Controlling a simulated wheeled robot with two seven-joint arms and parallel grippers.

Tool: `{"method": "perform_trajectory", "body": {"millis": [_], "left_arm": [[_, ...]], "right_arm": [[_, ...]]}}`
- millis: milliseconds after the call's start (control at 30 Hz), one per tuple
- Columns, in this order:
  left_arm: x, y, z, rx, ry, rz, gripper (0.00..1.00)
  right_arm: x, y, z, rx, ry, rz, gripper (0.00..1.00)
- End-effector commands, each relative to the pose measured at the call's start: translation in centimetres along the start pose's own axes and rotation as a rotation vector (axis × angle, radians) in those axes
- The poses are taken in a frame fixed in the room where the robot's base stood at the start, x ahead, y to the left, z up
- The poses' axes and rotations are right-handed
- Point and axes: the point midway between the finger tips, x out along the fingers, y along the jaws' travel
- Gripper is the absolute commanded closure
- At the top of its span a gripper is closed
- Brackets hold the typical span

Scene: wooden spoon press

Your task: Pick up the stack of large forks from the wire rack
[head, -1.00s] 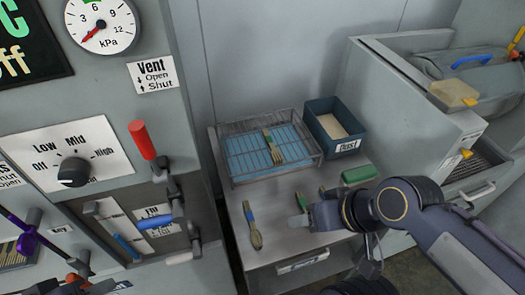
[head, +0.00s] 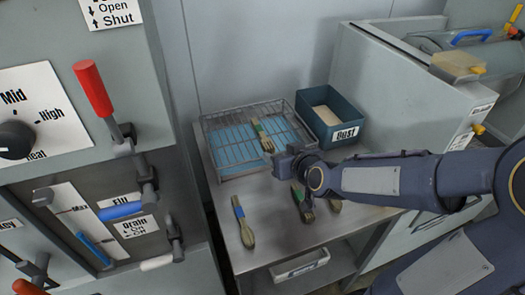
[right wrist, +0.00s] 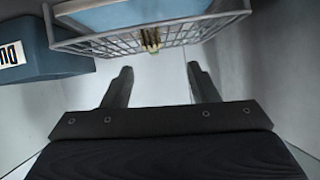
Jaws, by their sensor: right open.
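The wire rack (head: 212,150) stands at the back of the metal table, with a blue sheet inside. The stack of forks (head: 263,136), wooden with a green band, lies in it, one end towards the rack's front edge. In the right wrist view the ends of the stack (right wrist: 150,39) show at the rack's wire wall (right wrist: 190,32), ahead of and between my fingertips. My right gripper (head: 281,157) is open and empty, close in front of the rack's front right corner; its two fingers (right wrist: 160,75) are spread apart. My left gripper is not in view.
A blue "Dust" bin (head: 345,128) stands right of the rack. A blue-banded wooden bundle (head: 243,222) lies at the table's front left. A green-banded bundle (head: 302,202) lies beneath my right arm. A control panel with a red lever (head: 93,90) stands at the left.

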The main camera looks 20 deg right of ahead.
Motion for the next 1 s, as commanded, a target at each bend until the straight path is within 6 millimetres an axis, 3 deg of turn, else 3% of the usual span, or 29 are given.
{"method": "perform_trajectory", "body": {"millis": [33,100,467,733,1000], "left_arm": [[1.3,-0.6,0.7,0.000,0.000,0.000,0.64],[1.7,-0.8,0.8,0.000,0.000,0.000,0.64],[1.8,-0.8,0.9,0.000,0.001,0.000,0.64],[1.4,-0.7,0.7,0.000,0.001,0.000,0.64],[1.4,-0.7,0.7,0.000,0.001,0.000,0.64]], "right_arm": [[1.9,0.6,1.3,-0.021,0.026,0.024,0.46],[2.9,1.1,1.3,-0.044,0.063,0.051,0.46],[6.4,1.6,0.6,-0.066,0.098,0.077,0.46],[10.2,1.3,0.1,-0.064,0.098,0.077,0.46],[11.3,1.4,-0.1,-0.064,0.100,0.076,0.46]]}}
